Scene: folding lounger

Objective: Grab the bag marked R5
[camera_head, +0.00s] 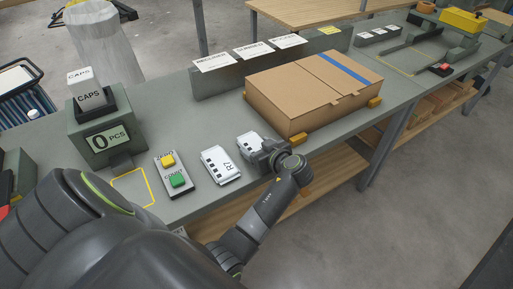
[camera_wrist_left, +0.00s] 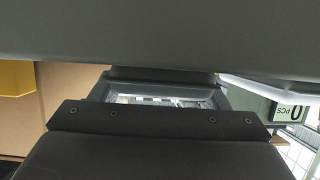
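A white bag (camera_head: 247,143) with dark marks lies on the grey bench, left of the cardboard box. My left gripper (camera_head: 262,156) is at its right end and covers part of it; its label is not readable. A second white bag marked R7 (camera_head: 221,167) lies just left of it, clear of the gripper. In the left wrist view, my left gripper (camera_wrist_left: 160,92) fills the middle, with a small patch of pale, patterned material behind it. Whether the fingers are closed on the bag cannot be made out. My right gripper is not in view.
A large cardboard box (camera_head: 314,88) stands close behind my left gripper. A yellow-outlined square (camera_head: 133,188) on the bench is empty.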

